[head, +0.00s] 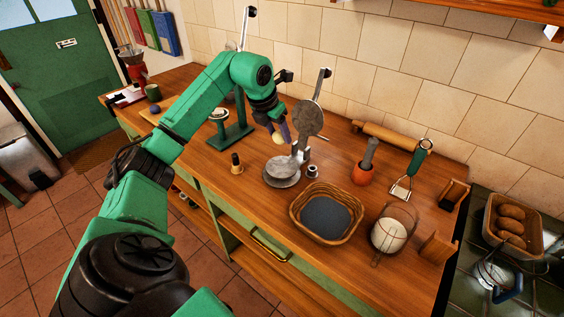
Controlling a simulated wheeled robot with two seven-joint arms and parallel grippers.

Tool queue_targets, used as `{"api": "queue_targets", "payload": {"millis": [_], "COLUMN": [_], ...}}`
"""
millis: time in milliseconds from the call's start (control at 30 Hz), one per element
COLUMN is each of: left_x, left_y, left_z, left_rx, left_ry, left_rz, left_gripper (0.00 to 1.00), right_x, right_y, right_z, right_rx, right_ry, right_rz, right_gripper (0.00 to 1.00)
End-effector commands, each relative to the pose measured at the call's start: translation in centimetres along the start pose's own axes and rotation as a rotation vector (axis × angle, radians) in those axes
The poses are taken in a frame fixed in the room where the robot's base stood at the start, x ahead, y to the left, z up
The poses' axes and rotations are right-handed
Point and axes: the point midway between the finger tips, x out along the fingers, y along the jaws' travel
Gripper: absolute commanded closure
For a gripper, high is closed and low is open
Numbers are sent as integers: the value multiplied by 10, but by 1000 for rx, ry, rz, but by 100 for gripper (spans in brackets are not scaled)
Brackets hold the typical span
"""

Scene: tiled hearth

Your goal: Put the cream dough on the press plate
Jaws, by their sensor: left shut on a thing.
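The cream dough (278,139) is a small pale ball. The round grey press plate (280,174) lies on the wooden counter below and close to the dough. The press lid (308,119) stands open, tilted up to the right of my left gripper. The fingers partly hide the dough. My right gripper is not in view.
A basket with a dark lining (325,216) stands in front of the press. A small wooden-topped item (236,164) is left of the plate, and a green stand (231,136) is behind it.

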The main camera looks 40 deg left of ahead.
Motion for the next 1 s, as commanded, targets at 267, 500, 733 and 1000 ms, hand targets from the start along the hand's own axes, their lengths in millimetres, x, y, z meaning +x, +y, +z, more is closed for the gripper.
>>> {"api": "queue_targets", "payload": {"millis": [267,500,733,1000], "left_x": [57,88,90,91], "left_y": [-1,-1,-1,-1], "left_z": [-24,-36,-37,-37], "left_rx": [-1,-1,0,0], "left_ry": [2,-1,-1,-1], "left_rz": [-2,-2,-1,-1], "left_gripper": [99,99,99,15], "right_x": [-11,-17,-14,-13], "right_y": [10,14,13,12], "right_z": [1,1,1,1], "right_rx": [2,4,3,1], "right_ry": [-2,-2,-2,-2], "right_rz": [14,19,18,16], "right_gripper": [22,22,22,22]}}
